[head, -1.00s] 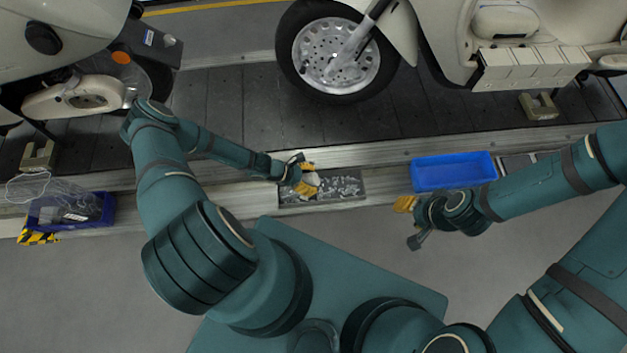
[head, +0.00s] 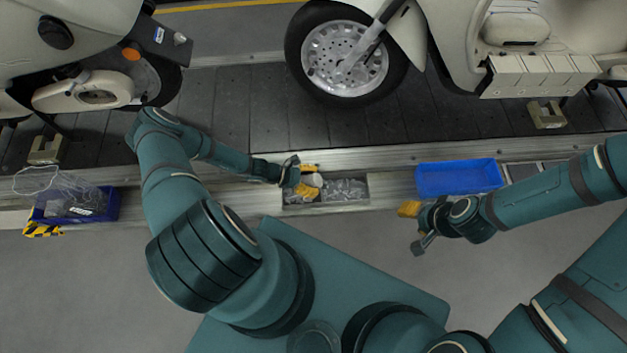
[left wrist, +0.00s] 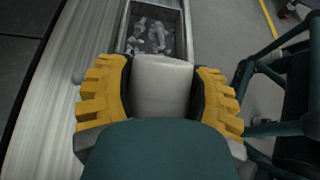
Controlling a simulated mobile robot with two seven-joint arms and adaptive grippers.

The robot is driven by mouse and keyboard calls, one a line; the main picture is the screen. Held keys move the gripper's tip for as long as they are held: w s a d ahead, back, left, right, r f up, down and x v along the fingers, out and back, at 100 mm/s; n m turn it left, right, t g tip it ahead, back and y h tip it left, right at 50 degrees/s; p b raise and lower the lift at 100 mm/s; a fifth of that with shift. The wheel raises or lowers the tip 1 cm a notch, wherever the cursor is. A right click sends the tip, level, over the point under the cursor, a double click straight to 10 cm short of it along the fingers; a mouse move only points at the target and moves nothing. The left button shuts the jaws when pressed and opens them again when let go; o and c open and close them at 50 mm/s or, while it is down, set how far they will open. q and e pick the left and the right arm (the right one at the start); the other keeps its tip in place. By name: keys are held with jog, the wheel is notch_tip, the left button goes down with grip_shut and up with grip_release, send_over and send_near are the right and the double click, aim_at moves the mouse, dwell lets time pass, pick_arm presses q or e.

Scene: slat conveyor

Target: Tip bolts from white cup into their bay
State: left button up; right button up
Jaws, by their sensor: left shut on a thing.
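The white cup (head: 313,181) is between the yellow-padded fingers of my left gripper (head: 307,181). In the left wrist view the cup (left wrist: 161,88) fills the gap between both fingers (left wrist: 160,100). It is over the left part of a grey bay (head: 368,188); its mouth and inside are hidden, so its tilt is unclear. Loose metal bolts (head: 343,189) lie in the bay, and they also show beyond the cup in the left wrist view (left wrist: 150,36). My right gripper (head: 414,228) is empty, fingers apart, in front of the rail, below the blue bin.
An empty-looking blue bin (head: 458,178) sits right of the bay. A dark blue bin (head: 75,208) with bagged items stands far left. The slat conveyor (head: 235,110) carries two scooters behind the rail. The grey floor in front is mostly clear.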

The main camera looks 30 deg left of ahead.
pick_arm(q)
jog(key=shift+r, duration=0.15)
notch_tip(320, 180, up, 7)
jog(key=p, duration=0.6)
jog(key=shift+f, duration=0.2)
dwell(0.5)
